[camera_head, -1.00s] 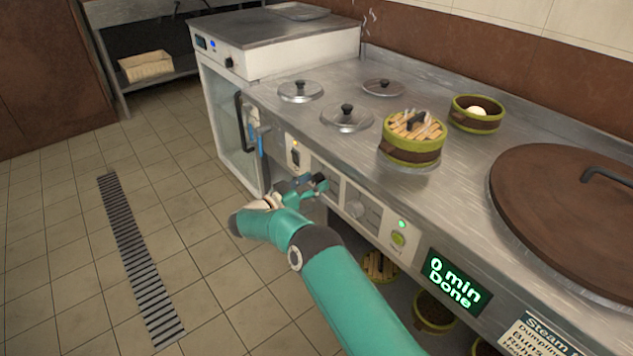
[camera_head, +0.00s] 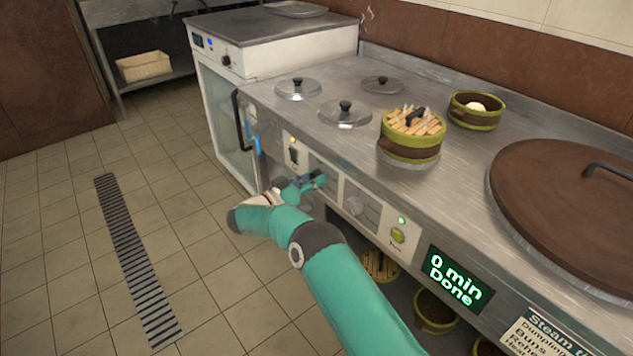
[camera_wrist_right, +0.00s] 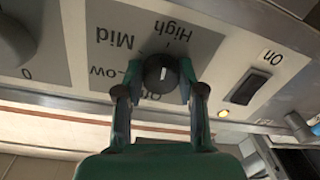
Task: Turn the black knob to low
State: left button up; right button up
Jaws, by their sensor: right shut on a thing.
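The black knob (camera_wrist_right: 160,75) sits on a grey dial plate on the stove's front panel in the right wrist view. High, Mid, Low and Off are printed around it, upside down in that view. A short pale mark shows on the knob's face; I cannot tell which label it points to. My right gripper (camera_wrist_right: 160,92) is shut on the knob, one finger on each side. In the head view my right gripper (camera_head: 314,182) is at the front panel and largely hides the knob. My left gripper is not in view.
A second, grey knob (camera_head: 356,205) is beside it on the panel, and a rocker switch (camera_head: 293,153) is on the other side.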

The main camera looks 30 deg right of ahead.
jog(key=n+b, duration=0.1)
jog(key=n, duration=0.1)
jog(key=n+b, duration=0.1)
jog(key=n, duration=0.2)
jog(key=a+n+b, duration=0.1)
jog(key=n, duration=0.2)
jog(key=shift+f+y+b, duration=0.3)
jog(key=n, duration=0.3)
jog(key=shift+r+n, duration=0.15)
jog(key=shift+n, duration=0.15)
jog(key=shift+w+r+n+g+p, duration=0.2)
jog(key=shift+n+p, duration=0.45)
jog(key=shift+n, duration=1.8)
jog(key=shift+f+n+g+p, duration=0.1)
jog(key=shift+n+g+p, duration=0.35)
jog(key=shift+n, duration=2)
